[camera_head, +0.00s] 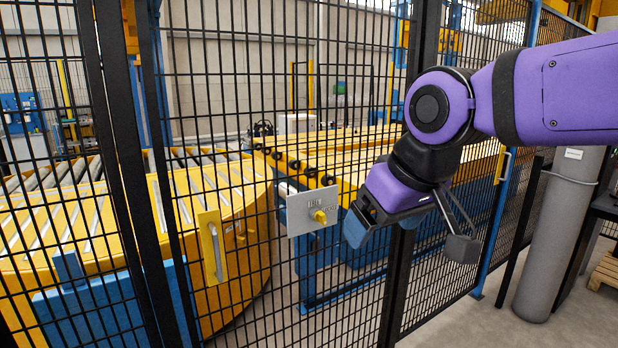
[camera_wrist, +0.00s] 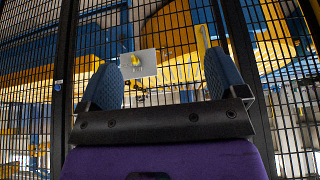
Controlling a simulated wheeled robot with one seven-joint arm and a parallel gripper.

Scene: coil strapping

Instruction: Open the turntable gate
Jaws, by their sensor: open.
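The turntable gate appears to be the black mesh panel (camera_head: 270,60) between dark posts; its exact edges are hard to tell. A yellow plate with a grey bar handle (camera_head: 212,258) is on its left part. A grey sign plate with a yellow knob (camera_head: 312,212) is to the right of it, its lettering unreadable. My gripper (camera_head: 357,228) is open and empty, right of the sign plate and apart from the handle. In the wrist view, my gripper's blue fingers (camera_wrist: 163,82) are spread, with the sign plate (camera_wrist: 137,64) and the yellow handle plate (camera_wrist: 203,41) beyond them.
Behind the mesh is a yellow and blue turntable (camera_head: 215,190) with rollers. A dark post (camera_head: 397,285) stands just behind my gripper. A grey cylinder (camera_head: 562,230) stands at the right. The floor (camera_head: 470,320) in front of the fence at lower right is clear.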

